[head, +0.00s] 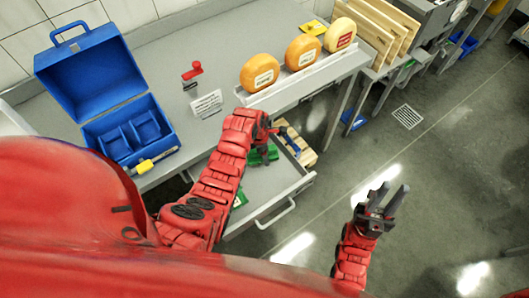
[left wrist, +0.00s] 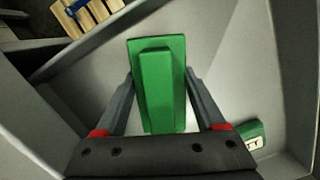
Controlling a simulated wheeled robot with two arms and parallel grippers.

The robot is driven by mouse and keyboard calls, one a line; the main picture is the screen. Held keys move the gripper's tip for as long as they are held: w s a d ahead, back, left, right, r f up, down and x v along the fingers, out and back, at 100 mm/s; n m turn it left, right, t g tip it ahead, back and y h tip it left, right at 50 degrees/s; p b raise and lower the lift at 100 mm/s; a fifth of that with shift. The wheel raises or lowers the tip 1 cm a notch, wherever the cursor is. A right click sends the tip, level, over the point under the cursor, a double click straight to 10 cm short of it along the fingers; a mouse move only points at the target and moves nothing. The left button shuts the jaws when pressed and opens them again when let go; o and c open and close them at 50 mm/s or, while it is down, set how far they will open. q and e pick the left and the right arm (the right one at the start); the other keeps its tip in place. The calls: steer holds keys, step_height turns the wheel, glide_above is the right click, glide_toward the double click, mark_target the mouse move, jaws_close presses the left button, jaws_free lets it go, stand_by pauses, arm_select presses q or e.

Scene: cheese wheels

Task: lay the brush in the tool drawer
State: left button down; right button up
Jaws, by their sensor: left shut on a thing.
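The green brush (left wrist: 160,85), a flat green plate with a narrower raised green block, is between the fingers of my left gripper (left wrist: 159,78), which is shut on it. In the head view the brush (head: 262,155) shows at the far end of the open grey tool drawer (head: 262,187). The brush is within the drawer's walls in the left wrist view; I cannot tell whether it touches the floor. My left gripper (head: 266,152) is partly hidden by its arm. My right gripper (head: 394,189) is open and empty over the floor, right of the drawer.
A second green item (left wrist: 250,134) lies in the drawer near a corner. A blue toolbox (head: 92,75), a red tool (head: 192,71), a small sign (head: 206,103) and cheese wheels (head: 260,73) stand on the grey counter. A wooden crate (head: 303,150) is beyond the drawer.

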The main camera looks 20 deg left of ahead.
arm_select(q)
jaws_free()
steer(key=shift+f, duration=0.1)
steer(key=r, duration=0.2)
steer(key=r+b, duration=0.1)
steer(key=r, duration=0.1)
steer(key=a+r+b, duration=0.1)
steer(key=r, duration=0.1)
steer(key=shift+s, duration=0.15)
steer(key=r+p, duration=0.2)
steer(key=r, duration=0.3)
steer(key=shift+s+a+r+p, duration=0.2)
steer(key=shift+s+r+p, duration=0.05)
steer(key=shift+p, duration=0.15)
steer(key=shift+s+a+r+p, duration=0.1)
steer(key=shift+r+p, duration=0.25)
steer(key=shift+r, duration=0.05)
steer(key=shift+f, duration=0.1)
